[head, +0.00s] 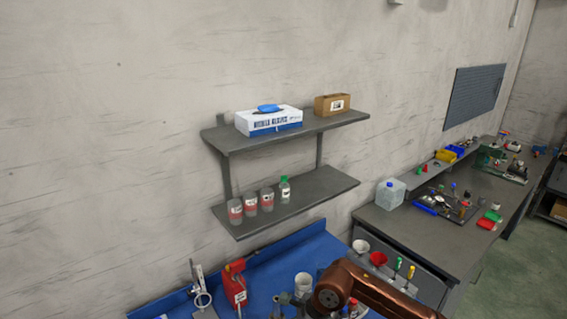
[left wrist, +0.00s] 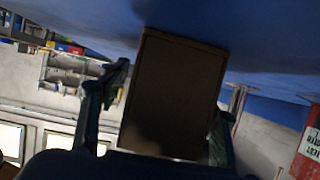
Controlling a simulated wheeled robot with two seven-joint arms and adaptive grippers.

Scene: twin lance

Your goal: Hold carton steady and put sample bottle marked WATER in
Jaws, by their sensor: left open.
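A small brown carton (head: 332,104) with a white label stands on the upper wall shelf in the head view. On the lower shelf stand a green-capped bottle (head: 285,191) and clear vessels with red-and-white labels (head: 251,205); the lettering is too small to read. In the left wrist view my left gripper (left wrist: 168,100) is open. A dark brown box-shaped thing (left wrist: 172,85) shows between its fingers; I cannot tell whether they touch it or whether it is a carton. Neither gripper shows in the head view.
A glove box (head: 268,121) sits beside the carton on the upper shelf (head: 290,139). The lower shelf (head: 325,187) is bare at its right. The blue bench (head: 262,275) below holds a red device (head: 235,287) and a white cup (head: 303,283). My copper-coloured arm link crosses its right end.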

